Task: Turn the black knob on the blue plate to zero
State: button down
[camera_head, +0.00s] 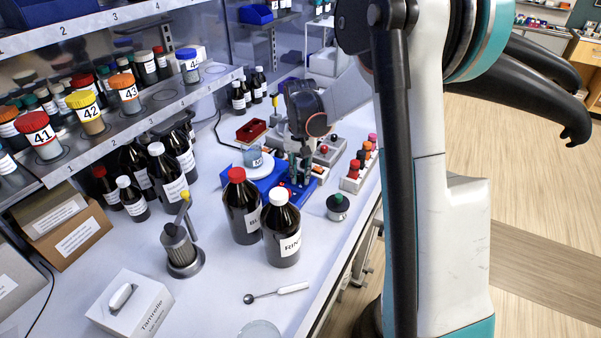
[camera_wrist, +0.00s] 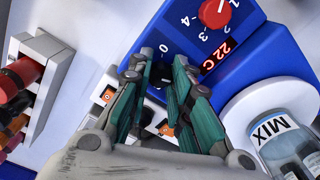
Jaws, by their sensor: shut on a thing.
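The blue plate (camera_wrist: 262,52) fills the upper right of the wrist view, and it also shows in the head view (camera_head: 268,188) under my gripper. The black knob (camera_wrist: 160,73) sits low on its face, between my fingertips and partly hidden by them. A white "0" mark is printed just above the knob; which way its pointer faces is hidden. My gripper (camera_wrist: 159,72) is shut on the black knob, with a teal-padded finger on each side. In the head view my gripper (camera_head: 299,170) is small and partly hidden.
On the plate are a red knob (camera_wrist: 214,12) with numbers and a display reading 22C (camera_wrist: 219,54). A jar marked MIX (camera_wrist: 286,145) stands on the white round top. A rack of coloured-cap vials (camera_wrist: 32,85) is at the left. Bottles (camera_head: 281,231) stand in front of the plate.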

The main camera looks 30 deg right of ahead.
jog(key=n, duration=0.4)
jog(key=shift+n, duration=0.3)
jog(key=n, duration=1.4)
jog(key=shift+n, duration=0.4)
jog(key=c, duration=1.4)
grip_release()
jog(key=shift+r, duration=0.15)
